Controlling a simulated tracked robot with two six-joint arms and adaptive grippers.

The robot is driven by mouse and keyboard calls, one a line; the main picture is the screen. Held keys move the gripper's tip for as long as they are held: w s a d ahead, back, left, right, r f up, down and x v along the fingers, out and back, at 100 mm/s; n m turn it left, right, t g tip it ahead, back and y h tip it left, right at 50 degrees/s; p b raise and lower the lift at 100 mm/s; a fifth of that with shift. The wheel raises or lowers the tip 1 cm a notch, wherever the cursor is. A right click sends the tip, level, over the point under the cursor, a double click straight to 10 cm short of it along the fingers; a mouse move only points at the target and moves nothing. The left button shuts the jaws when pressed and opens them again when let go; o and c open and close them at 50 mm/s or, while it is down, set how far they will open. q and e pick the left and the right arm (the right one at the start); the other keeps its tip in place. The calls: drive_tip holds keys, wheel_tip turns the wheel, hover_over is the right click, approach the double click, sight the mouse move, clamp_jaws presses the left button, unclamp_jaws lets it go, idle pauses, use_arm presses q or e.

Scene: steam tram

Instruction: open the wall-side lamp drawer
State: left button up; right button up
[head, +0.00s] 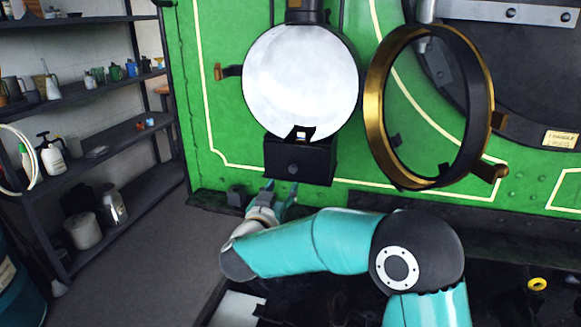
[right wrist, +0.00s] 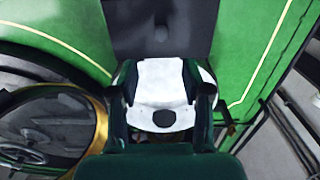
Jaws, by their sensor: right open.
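The lamp drawer is the black box (head: 300,160) under the round white lamp face (head: 301,82) on the green wall. A small dark round knob (head: 292,168) sits on its front, and the drawer looks closed. My right gripper (head: 281,185) is just below and in front of the box, its teal fingers spread and pointing up toward it. It is open and empty, and I see no contact with the knob. In the right wrist view a dark face with a round knob (right wrist: 160,33) shows beyond my gripper. My left gripper is out of view.
The open brass-rimmed lamp door (head: 374,105) stands out to the right of the lamp. Dark shelves (head: 95,80) with jars and cans stand at the left. A small yellow ring (head: 537,285) lies at the lower right. Grey floor (head: 150,245) is clear at lower left.

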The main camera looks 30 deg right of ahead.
sight(293, 169)
drive_tip(key=p+x, duration=0.2)
drive_tip(key=x, duration=0.8)
drive_tip(key=shift+a, duration=0.1)
clamp_jaws()
